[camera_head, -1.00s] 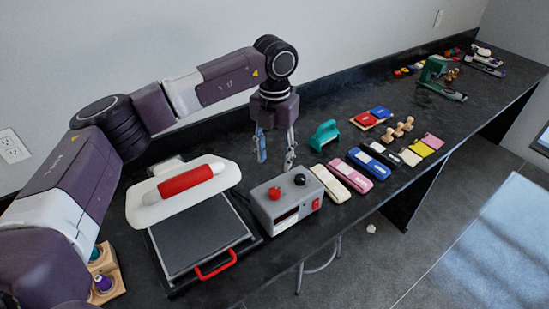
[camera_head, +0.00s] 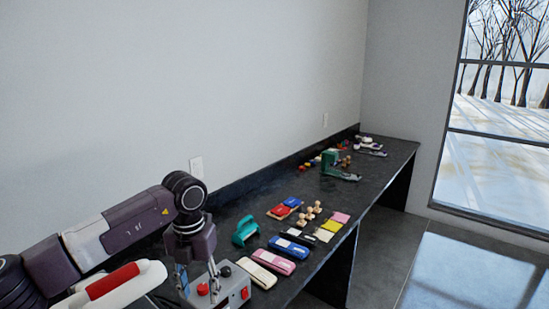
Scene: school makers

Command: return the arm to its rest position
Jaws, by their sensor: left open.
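My left arm comes in from the lower left and reaches over the dark counter (camera_head: 318,228). My left gripper (camera_head: 198,282) points down at its end, open, with nothing seen between its fingers. It shows in front of the grey control box (camera_head: 233,289) with a red button. The white press lid with a red handle (camera_head: 113,281) is at the lower left, partly cut off by the frame edge. My right gripper is not in view.
A teal stamp-like tool (camera_head: 245,231), a cream case (camera_head: 257,275), a pink case (camera_head: 273,262) and a blue case (camera_head: 289,247) lie right of the gripper. A green tool (camera_head: 336,166) stands farther back. The wall (camera_head: 180,90) runs behind the counter.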

